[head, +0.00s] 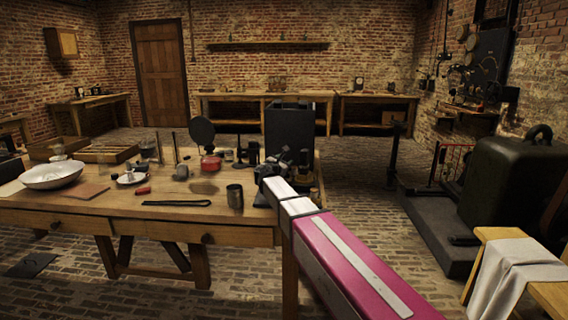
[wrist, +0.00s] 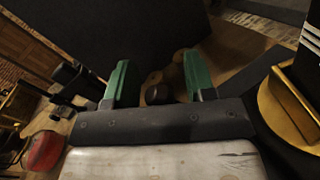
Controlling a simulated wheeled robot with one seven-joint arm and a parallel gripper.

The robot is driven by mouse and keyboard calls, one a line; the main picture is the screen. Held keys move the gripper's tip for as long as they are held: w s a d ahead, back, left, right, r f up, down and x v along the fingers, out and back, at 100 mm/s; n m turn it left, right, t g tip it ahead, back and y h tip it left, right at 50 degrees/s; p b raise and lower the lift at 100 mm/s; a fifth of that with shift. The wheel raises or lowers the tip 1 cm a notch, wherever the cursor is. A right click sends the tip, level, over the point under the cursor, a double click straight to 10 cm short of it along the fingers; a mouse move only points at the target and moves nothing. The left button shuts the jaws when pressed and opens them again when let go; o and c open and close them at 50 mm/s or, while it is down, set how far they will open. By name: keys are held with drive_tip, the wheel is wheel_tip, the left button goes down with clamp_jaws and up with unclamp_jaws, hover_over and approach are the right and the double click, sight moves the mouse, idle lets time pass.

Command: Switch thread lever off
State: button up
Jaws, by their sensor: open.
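My gripper (head: 284,166) is over the right end of the wooden workbench (head: 110,204), in front of a tall dark upright panel (head: 290,127). In the wrist view my gripper (wrist: 160,80) has its two green fingers apart. A small dark rounded knob (wrist: 157,93) shows between and beyond the fingers. I cannot tell whether it is the thread lever or whether a finger touches it. No thread lever can be clearly made out; my gripper and arm cover part of that bench end in the head view.
A metal cup (head: 235,197), black tongs (head: 176,203), a red-based round disc stand (head: 203,140) and a white bowl (head: 52,174) are on the bench. In the wrist view a brass-rimmed round part (wrist: 280,108) is close on the right and a red object (wrist: 45,152) on the left.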

clamp_jaws()
drive_tip(key=shift+a+f+n+t, duration=0.2)
drive_tip(key=shift+a+n, duration=0.15)
drive_tip(key=shift+n, duration=0.2)
drive_tip(key=shift+a+f+n+t, duration=0.1)
drive_tip(key=shift+a+n+t, duration=0.15)
drive_tip(key=shift+n, duration=0.3)
unclamp_jaws()
drive_tip(key=shift+a, duration=0.15)
drive_tip(key=shift+r, duration=0.15)
drive_tip(key=shift+r, duration=0.25)
drive_tip(key=s+a+r, duration=0.7)
drive_tip(key=s+r, duration=0.1)
drive_tip(key=r, duration=0.2)
drive_tip(key=shift+s+a+r, duration=0.15)
drive_tip(key=shift+s+a, duration=0.2)
drive_tip(key=shift+a, duration=0.05)
